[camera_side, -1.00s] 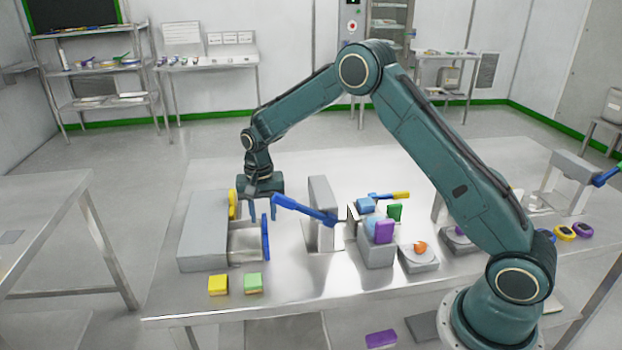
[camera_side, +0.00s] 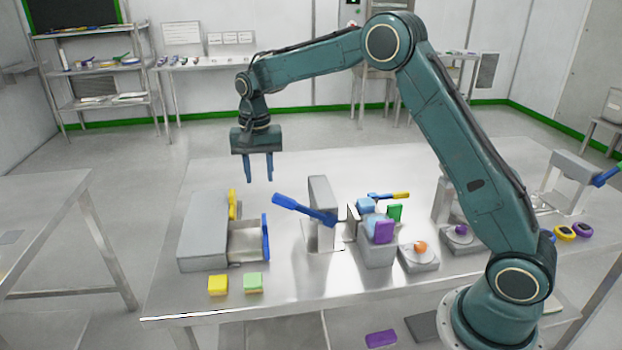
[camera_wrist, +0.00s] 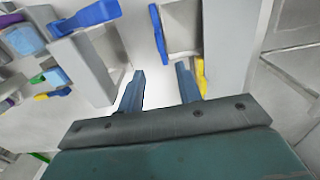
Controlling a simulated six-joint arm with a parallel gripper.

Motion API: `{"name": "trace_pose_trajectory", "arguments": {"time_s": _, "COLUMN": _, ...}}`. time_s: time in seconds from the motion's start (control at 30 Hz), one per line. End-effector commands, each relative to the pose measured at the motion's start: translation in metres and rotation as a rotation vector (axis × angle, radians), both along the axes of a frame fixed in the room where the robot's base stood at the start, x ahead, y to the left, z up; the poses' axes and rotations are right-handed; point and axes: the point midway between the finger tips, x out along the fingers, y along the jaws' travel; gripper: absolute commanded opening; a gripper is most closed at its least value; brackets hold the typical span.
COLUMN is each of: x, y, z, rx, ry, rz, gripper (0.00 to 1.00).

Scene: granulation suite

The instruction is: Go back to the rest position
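My gripper (camera_side: 259,180) hangs pointing down in the air above the back left of the steel table (camera_side: 300,280), clear of everything on it. Its two blue-grey fingers are apart with nothing between them. In the wrist view the fingers (camera_wrist: 160,85) also show parted and empty. Below it is a grey box (camera_side: 203,235) with an open drawer (camera_side: 245,240). The drawer has a blue front handle (camera_side: 265,238), and a yellow handle (camera_side: 232,204) stands at the back of the box.
A grey stand with a blue lever (camera_side: 305,210) is right of the drawer. Farther right is a grey holder with a purple block (camera_side: 383,231). A yellow block (camera_side: 218,285) and a green block (camera_side: 253,283) lie at the front left. The air around my gripper is free.

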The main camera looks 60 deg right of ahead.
Motion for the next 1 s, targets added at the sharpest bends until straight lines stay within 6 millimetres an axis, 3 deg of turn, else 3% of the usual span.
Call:
{"name": "trace_pose_trajectory", "arguments": {"time_s": 0.37, "x": -0.002, "y": 0.000, "z": 0.003, "rx": 0.000, "ry": -0.004, "rz": 0.006, "gripper": 0.35}}
{"name": "trace_pose_trajectory", "arguments": {"time_s": 0.57, "x": -0.015, "y": 0.002, "z": 0.024, "rx": -0.002, "ry": -0.030, "rz": 0.042, "gripper": 0.35}}
{"name": "trace_pose_trajectory", "arguments": {"time_s": 1.0, "x": -0.089, "y": 0.010, "z": 0.097, "rx": -0.020, "ry": -0.138, "rz": 0.216, "gripper": 0.35}}
